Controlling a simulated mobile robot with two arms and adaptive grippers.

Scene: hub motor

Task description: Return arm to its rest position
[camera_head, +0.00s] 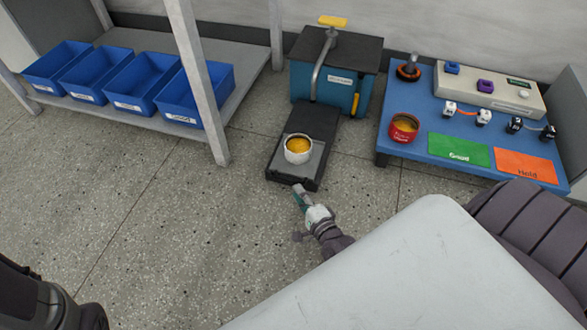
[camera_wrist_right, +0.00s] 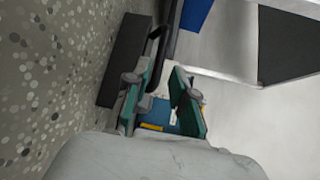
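My right gripper (camera_head: 300,192) is in the head view, in front of the black press platform (camera_head: 284,174). In the right wrist view (camera_wrist_right: 160,92) its two green-padded fingers are apart, with nothing between them. A white ring-shaped motor part (camera_head: 298,157) with orange windings sits on the platform, beyond the fingertips and apart from them. My left gripper is not in view; only part of my left arm shows at the lower left corner of the head view.
A blue press (camera_head: 300,82) with a yellow handle (camera_head: 333,21) stands behind the platform. A blue table (camera_head: 400,150) at the right holds a red motor part (camera_head: 404,127), a green mat (camera_head: 459,150) and an orange mat (camera_head: 525,166). Blue bins (camera_head: 196,98) line a shelf at the left.

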